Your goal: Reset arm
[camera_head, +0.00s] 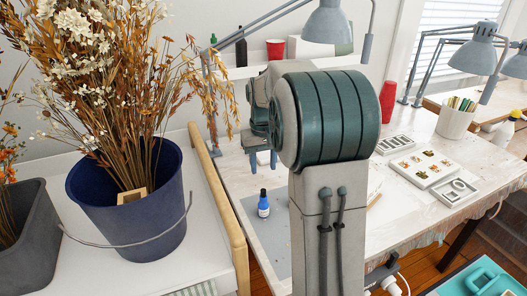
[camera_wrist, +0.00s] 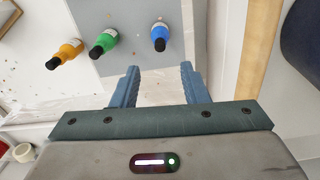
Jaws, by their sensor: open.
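My arm is raised in the middle of the head view, folded over the worktable. My gripper (camera_wrist: 158,88) is open and empty, with its two blue fingers apart in the wrist view. It also shows in the head view (camera_head: 262,160), left of the big green arm joint, pointing down. A blue bottle (camera_head: 264,204) with a black cap stands on the grey mat below my gripper. In the wrist view the blue bottle (camera_wrist: 160,34) lies beyond the fingertips, apart from them, with a green bottle (camera_wrist: 104,42) and an orange bottle (camera_wrist: 68,51) to its left.
A navy bucket (camera_head: 129,215) of dried flowers stands on the white cabinet at left, beside a wooden edge (camera_head: 222,205). White molds (camera_head: 424,166), a pen cup (camera_head: 456,120), a red cup (camera_head: 388,100) and desk lamps (camera_head: 474,52) are on the table at right.

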